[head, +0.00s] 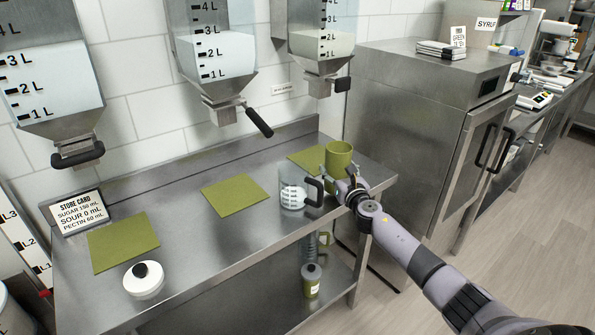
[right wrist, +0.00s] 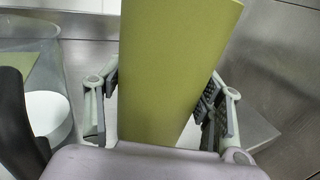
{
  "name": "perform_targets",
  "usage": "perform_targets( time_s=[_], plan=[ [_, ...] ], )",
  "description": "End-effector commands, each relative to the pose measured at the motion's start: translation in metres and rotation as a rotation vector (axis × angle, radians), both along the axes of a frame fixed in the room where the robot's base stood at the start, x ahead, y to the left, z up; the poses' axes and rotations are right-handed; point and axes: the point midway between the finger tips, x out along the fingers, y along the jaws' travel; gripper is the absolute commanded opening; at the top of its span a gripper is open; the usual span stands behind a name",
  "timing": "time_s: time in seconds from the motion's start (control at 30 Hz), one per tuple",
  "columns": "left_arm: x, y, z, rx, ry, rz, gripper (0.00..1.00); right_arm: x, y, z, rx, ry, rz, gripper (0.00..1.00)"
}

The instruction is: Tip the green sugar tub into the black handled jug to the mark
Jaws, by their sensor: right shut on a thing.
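The green sugar tub (head: 339,155) is in the right gripper, close to the right end of the steel counter. It looks about upright in the head view; whether its base touches the counter is hidden. My right gripper (head: 340,180) is shut on it, with one finger on each side of the tub (right wrist: 170,75) in the right wrist view. The clear jug (head: 292,194) with a black handle stands on the counter just left of the tub, its handle towards the tub. My left gripper is out of view.
Green mats (head: 124,243) (head: 235,195) (head: 308,159) lie along the counter under wall hoppers (head: 213,55). A white lidded pot (head: 143,281) and a store card (head: 78,212) are at left. A steel cabinet (head: 420,110) stands to the right. The counter between the jug and middle mat is clear.

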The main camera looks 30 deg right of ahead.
Motion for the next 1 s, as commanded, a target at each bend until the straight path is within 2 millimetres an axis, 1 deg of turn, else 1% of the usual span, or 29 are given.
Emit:
perform_targets(
  time_s=[0.03,0.3,0.4,0.53,0.63,1.0],
  plan=[
    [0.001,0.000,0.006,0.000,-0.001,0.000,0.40,0.000,-0.001,0.008,-0.003,-0.003,-0.001,0.03],
    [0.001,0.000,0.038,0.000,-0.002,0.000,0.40,0.000,-0.001,0.041,-0.005,-0.003,-0.002,0.03],
    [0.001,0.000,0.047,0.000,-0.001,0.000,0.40,0.000,-0.001,0.051,-0.005,-0.003,-0.002,0.03],
    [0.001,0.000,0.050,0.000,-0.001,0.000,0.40,-0.001,0.000,0.052,-0.005,0.000,-0.001,0.03],
    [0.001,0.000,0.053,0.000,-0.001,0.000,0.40,-0.008,0.004,0.052,-0.006,0.001,0.001,0.03],
    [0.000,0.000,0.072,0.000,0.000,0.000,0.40,-0.046,0.026,0.052,-0.006,0.001,0.000,0.03]
  ],
)
